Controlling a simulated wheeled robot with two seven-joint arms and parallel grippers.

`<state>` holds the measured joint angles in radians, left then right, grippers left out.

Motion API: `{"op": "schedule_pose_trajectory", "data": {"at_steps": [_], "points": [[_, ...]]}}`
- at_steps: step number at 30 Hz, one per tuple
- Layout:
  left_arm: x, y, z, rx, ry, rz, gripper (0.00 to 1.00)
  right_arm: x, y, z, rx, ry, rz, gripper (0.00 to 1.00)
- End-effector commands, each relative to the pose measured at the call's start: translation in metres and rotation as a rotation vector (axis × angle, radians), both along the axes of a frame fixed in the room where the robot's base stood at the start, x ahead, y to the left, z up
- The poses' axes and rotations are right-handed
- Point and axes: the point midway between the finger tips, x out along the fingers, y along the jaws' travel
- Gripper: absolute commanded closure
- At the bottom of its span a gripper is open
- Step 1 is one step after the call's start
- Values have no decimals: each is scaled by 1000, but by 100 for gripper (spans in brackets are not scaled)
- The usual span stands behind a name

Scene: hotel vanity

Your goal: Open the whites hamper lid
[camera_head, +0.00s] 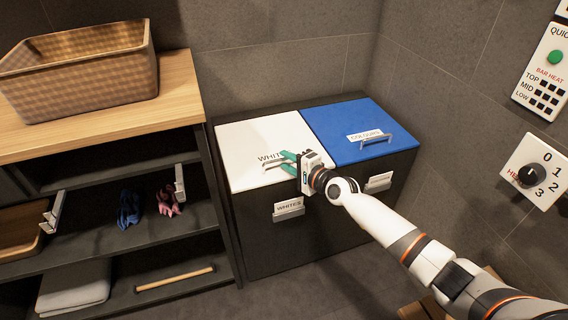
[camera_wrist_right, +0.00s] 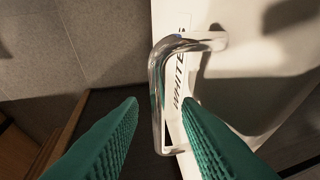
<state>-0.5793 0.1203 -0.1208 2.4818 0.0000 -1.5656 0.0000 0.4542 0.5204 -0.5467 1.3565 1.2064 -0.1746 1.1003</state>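The whites hamper lid (camera_head: 245,140) is a white panel lying flat and shut on the left half of a dark hamper cabinet. Its metal bar handle (camera_wrist_right: 156,95) stands up from the lid beside the "WHITES" lettering. My right gripper (camera_head: 287,161) is over the front of the white lid. In the right wrist view its two green fingers (camera_wrist_right: 160,101) are apart, with the handle bar seen between their tips. I cannot tell whether either finger touches the bar. The gripper partly covers the handle and lettering in the head view. My left gripper is not in view.
A blue "COLOURS" lid (camera_head: 350,118) with its own handle sits shut at right. A "WHITES" label (camera_head: 289,208) is on the cabinet front. An open shelf unit (camera_head: 140,253) with a woven basket (camera_head: 82,72) on top stands at left. Wall controls (camera_head: 535,172) are at right.

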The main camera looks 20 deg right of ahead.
Motion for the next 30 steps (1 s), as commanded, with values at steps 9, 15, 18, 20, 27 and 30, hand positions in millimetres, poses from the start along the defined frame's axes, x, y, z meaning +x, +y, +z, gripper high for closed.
{"op": "schedule_pose_trajectory", "data": {"at_steps": [9,15,18,20,27,30], "points": [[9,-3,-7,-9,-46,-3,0,18,9,-4,-3,1,1,69],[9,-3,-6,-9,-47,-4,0,18,9,-4,-3,1,1,69],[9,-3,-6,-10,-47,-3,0,18,8,-4,-2,0,0,86],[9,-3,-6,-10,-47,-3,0,18,8,-4,-3,1,1,95],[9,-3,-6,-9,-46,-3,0,18,8,-4,-3,1,1,100],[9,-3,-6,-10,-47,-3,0,18,8,-4,-2,2,0,100]]}}
